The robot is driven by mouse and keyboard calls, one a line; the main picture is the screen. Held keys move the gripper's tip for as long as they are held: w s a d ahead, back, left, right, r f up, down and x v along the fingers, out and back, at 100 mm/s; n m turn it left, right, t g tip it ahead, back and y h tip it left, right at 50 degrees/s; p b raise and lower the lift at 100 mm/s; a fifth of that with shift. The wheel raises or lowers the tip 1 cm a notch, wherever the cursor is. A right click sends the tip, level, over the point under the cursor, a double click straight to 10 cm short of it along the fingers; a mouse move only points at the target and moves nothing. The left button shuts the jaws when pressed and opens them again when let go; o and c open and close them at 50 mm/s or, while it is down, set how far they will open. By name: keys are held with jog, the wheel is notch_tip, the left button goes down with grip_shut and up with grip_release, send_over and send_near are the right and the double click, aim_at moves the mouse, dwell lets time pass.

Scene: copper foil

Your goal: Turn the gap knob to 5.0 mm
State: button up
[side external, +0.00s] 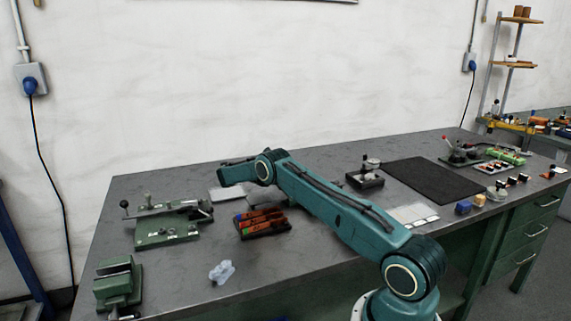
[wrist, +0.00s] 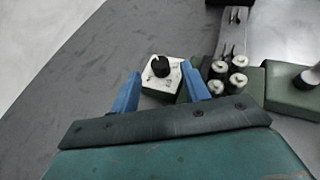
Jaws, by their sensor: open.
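The gap knob (wrist: 161,66) is a small black round knob on a white dial plate (wrist: 150,82) atop a small block in the wrist view. The marks on the plate are too small to read. My gripper (wrist: 161,72) has two blue fingers, spread apart, one to the left and one to the right of the knob in the picture. The fingers look empty; I cannot tell their height above the knob. In the side external view my wrist (side external: 225,176) is over the back left of the bench, and the fingers and knob cannot be made out.
Several pale rollers (wrist: 216,86) stand close to the right finger, with a green block (wrist: 290,90) beyond. In the side external view a green fixture with a lever (side external: 168,232), a green vise (side external: 117,285) and a tray of orange-handled tools (side external: 263,222) are around.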

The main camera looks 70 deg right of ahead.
jog(key=shift+x, duration=1.7)
jog(key=c, duration=1)
